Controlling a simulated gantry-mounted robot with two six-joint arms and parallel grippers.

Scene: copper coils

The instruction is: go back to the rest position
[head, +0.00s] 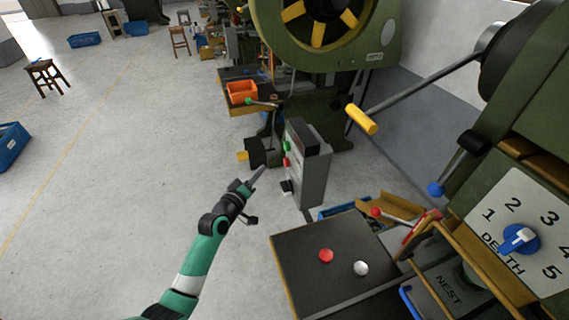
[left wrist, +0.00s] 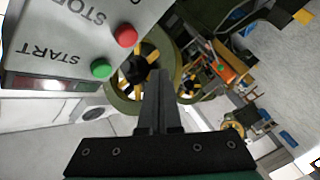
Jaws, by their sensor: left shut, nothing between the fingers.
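My left gripper (head: 259,175) is at the end of the green and black arm that comes in from the lower left in the head view. Its fingers are shut with nothing between them. They point up and right toward a grey control box (head: 309,165) with a green and a red button, and appear apart from it. In the left wrist view the shut fingers (left wrist: 158,100) stand in the middle. The control box (left wrist: 70,40) fills the upper left there, with its red STOP button (left wrist: 125,35) and green START button (left wrist: 102,68). My right gripper is not in view.
A dark table (head: 330,285) with a red and a silver button stands at lower centre. A green press (head: 330,50) rises behind the box. A lever with a yellow handle (head: 361,119) and a DEPTH dial (head: 520,238) are at right. The floor at left is mostly clear.

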